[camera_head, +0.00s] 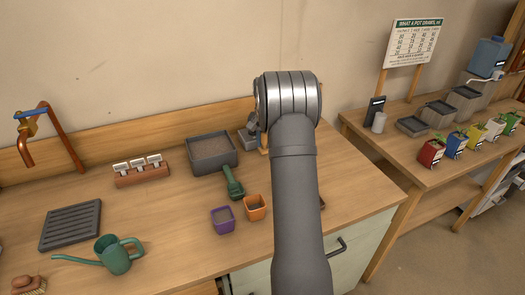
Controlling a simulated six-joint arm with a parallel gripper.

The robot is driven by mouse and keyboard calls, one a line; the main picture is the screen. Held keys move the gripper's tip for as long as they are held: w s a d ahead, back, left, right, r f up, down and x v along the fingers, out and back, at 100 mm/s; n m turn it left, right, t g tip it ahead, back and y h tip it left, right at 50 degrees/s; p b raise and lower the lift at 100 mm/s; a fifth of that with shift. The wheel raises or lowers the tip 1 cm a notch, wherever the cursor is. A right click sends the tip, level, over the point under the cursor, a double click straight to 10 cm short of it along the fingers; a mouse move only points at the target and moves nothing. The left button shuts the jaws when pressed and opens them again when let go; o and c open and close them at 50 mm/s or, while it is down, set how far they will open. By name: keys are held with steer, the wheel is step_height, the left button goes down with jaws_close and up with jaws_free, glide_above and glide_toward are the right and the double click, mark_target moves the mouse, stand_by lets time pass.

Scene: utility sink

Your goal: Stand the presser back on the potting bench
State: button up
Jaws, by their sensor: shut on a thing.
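My arm (298,200) rises through the middle of the view and bends away at a grey joint. The wooden potting bench (165,222) spreads across the left and middle.
On the bench stand a green scoop (233,183), purple pot (223,220), orange pot (255,207), soil tray (212,153), label rack (141,170), slatted tray (70,225) and watering can (116,255). A second bench (415,165) with coloured seedling pots is at right.

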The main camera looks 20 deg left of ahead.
steer(key=shift+a+f, duration=0.35)
steer(key=shift+a, duration=0.15)
steer(key=shift+f, duration=1.9)
steer(key=shift+f, duration=0.15)
steer(key=o, duration=1)
step_height(320, 180, up, 12)
steer(key=shift+r, duration=0.2)
